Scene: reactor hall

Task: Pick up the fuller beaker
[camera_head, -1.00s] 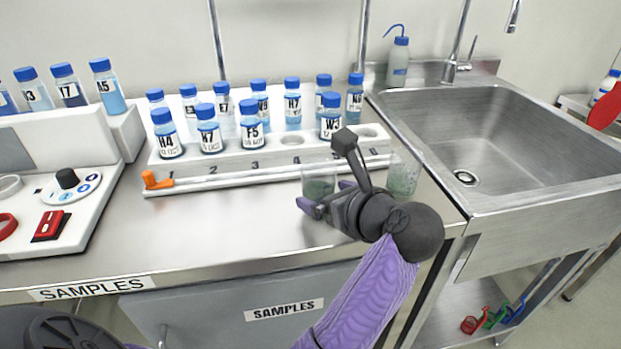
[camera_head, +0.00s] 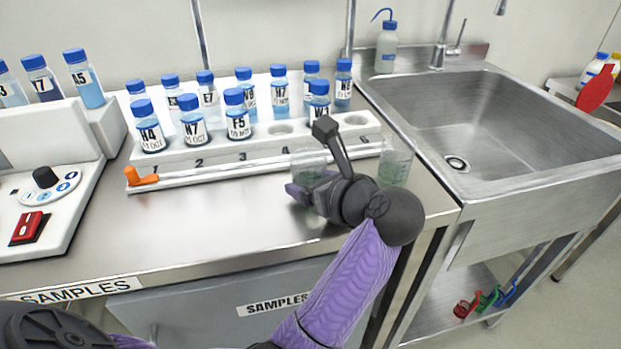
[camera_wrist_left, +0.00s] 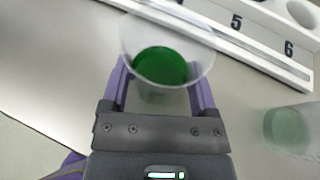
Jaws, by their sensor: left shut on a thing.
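My left gripper (camera_head: 309,186) is shut on a clear beaker (camera_head: 307,160) with green liquid, in front of the rack near slots 4 and 5. In the left wrist view, the held beaker (camera_wrist_left: 163,62) sits between the purple fingers, with dark green liquid inside. I cannot tell whether its base touches the counter. A second clear beaker (camera_head: 396,162) with green liquid stands to the right, near the counter's right end; it also shows at the right edge of the left wrist view (camera_wrist_left: 292,130). My right gripper is not in view.
A white numbered rack (camera_head: 230,162) with several blue-capped bottles stands behind the beakers. A steel sink (camera_head: 490,130) is at the right, with a wash bottle (camera_head: 386,48) behind. A white device (camera_head: 50,190) stands left. The counter (camera_head: 200,225) front is clear.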

